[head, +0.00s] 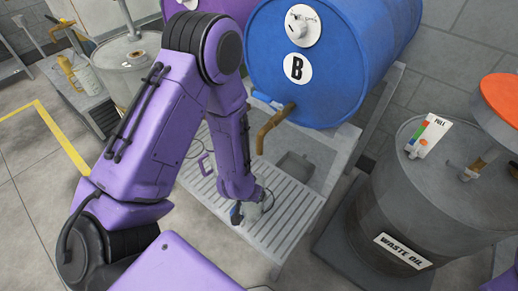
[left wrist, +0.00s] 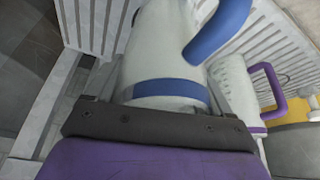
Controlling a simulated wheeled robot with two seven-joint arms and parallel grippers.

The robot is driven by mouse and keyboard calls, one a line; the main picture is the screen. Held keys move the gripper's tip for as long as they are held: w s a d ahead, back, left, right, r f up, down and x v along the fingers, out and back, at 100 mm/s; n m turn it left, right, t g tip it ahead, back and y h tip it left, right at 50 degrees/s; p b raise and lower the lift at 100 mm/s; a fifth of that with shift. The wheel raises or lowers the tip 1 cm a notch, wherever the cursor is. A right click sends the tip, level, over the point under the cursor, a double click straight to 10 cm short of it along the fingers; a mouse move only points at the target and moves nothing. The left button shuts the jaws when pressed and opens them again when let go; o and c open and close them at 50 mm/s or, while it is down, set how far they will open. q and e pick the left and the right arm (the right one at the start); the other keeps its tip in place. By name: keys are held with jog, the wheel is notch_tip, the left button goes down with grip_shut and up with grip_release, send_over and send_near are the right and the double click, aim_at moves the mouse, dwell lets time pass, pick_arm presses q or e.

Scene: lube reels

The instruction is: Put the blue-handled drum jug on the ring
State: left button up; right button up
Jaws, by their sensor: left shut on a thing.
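The blue-handled drum jug (left wrist: 165,50) is pale with a blue band and fills the middle of the left wrist view. My left gripper (left wrist: 155,122) is shut on it around its banded part. In the head view the jug (head: 253,211) shows partly under my left gripper (head: 240,197), over the slatted grate (head: 285,215) below blue drum B. I cannot tell whether it touches the slats. I cannot clearly make out the ring; the arm and jug may hide it. My right gripper is not in view.
A purple-handled jug (left wrist: 236,90) stands beside the held jug. Blue drum B (head: 335,60) has a brown spout (head: 272,125) above the grate. A grey waste oil drum (head: 420,205) stands at right. The grate's front right slats look clear.

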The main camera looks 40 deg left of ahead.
aim_at(259, 178)
pick_arm(q)
jog(key=w, duration=0.2)
jog(key=w+a, duration=0.1)
jog(key=w, duration=0.4)
jog(key=shift+a+p, duration=0.25)
jog(key=shift+p, duration=0.05)
jog(key=shift+s+f, duration=0.15)
jog(key=shift+f, duration=0.65)
jog(key=o, duration=1.3)
jog(key=shift+f, duration=0.1)
jog(key=shift+d+r, duration=0.1)
jog(key=shift+r, duration=0.35)
jog(key=s, duration=0.4)
jog(key=s+d+b, duration=0.1)
jog(key=s, duration=0.3)
jog(key=s+d, duration=0.1)
jog(key=s, duration=0.3)
jog(key=shift+s+d+r+b, duration=0.1)
jog(key=shift+d+r+b, duration=0.1)
jog(key=shift+r+b, duration=0.1)
jog(key=s+a+f+n+y, duration=0.1)
jog(key=s+a+f+n, duration=0.1)
jog(key=s, duration=0.4)
jog(key=s+a+f+n+g+y, duration=0.1)
jog(key=s+a+f+n, duration=0.1)
jog(key=s+f, duration=0.2)
jog(key=shift+s+a+f+y, duration=0.2)
jog(key=shift+s+f+y, duration=0.1)
jog(key=shift+s, duration=0.55)
